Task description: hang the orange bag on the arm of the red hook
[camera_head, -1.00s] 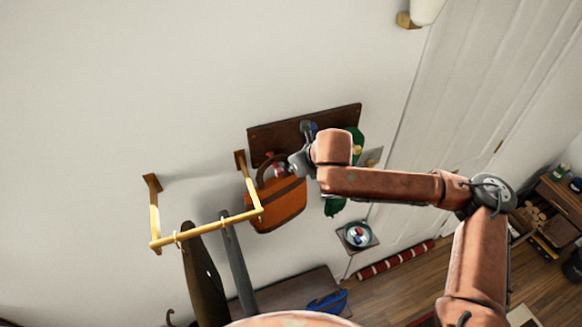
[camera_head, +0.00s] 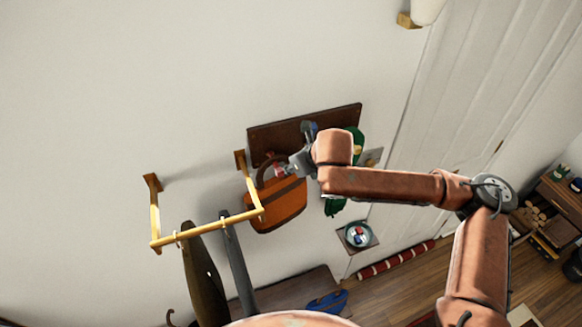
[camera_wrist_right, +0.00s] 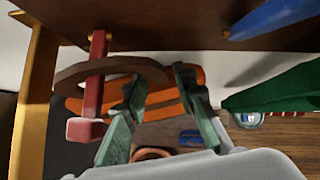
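The orange bag (camera_head: 283,212) with its dark band is by the wall, below the dark hook board. It also shows behind my fingers in the right wrist view (camera_wrist_right: 160,92). Its brown handle (camera_wrist_right: 72,78) crosses the arm of the red hook (camera_wrist_right: 93,88) and appears looped around it; the far contact is partly hidden. The red hook shows small in the head view (camera_head: 281,170). My right gripper (camera_wrist_right: 160,95) is open, its fingers spread to either side of the handle's right end. I cannot tell whether a finger touches it. My left gripper is not in view.
The dark board (camera_head: 335,117) also carries a blue hook (camera_wrist_right: 275,17) and a green item (camera_wrist_right: 275,92), close right of my gripper.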

